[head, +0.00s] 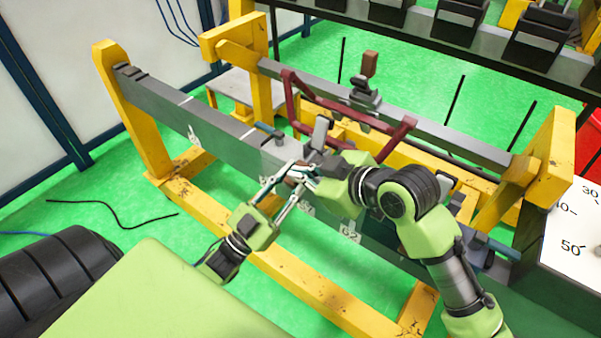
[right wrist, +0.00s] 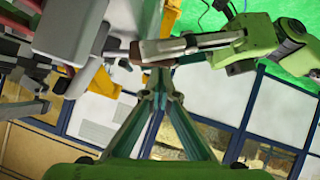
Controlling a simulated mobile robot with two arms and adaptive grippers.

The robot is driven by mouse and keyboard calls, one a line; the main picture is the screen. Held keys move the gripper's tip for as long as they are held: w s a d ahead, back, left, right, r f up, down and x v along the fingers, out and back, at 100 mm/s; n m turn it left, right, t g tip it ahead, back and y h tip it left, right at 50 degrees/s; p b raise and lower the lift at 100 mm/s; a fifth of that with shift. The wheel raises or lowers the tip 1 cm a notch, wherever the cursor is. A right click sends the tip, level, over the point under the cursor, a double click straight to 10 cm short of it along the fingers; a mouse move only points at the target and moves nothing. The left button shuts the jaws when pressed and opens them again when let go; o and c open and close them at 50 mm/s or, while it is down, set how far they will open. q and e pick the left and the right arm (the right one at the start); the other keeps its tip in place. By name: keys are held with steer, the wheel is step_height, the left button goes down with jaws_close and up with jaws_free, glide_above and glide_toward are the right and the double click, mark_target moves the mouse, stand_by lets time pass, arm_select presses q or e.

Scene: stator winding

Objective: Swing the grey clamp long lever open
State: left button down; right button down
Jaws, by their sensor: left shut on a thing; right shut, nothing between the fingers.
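The grey clamp (head: 283,154) sits on the long grey beam (head: 230,134). The brown end of its long lever (head: 294,180) points to the front; it also shows in the right wrist view (right wrist: 120,54), beside the grey clamp body (right wrist: 82,30). My left gripper (head: 297,173) reaches in from the lower left and is shut on that brown end; its fingers show in the right wrist view (right wrist: 160,50). My right gripper (right wrist: 162,78) is shut and empty, its tips close under the left fingers. In the head view my right wrist partly hides the clamp area.
A dark red coil (head: 348,111) spans between the two beams behind my grippers. A second clamp with a brown-ended upright lever (head: 370,65) stands on the rear beam. The yellow frame (head: 135,110) carries the beams.

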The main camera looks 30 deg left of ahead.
arm_select(q)
steer(key=shift+d+f, duration=0.2)
steer(key=shift+d, duration=0.05)
arm_select(e)
steer(key=shift+w+f, duration=0.15)
steer(key=shift+f, duration=0.6)
arm_select(q)
steer(key=c, duration=1.8)
jaws_free()
steer(key=shift+o, duration=0.2)
steer(key=shift+w, duration=0.2)
arm_select(e)
steer(key=shift+w+d+f, duration=0.1)
steer(key=shift+w, duration=0.1)
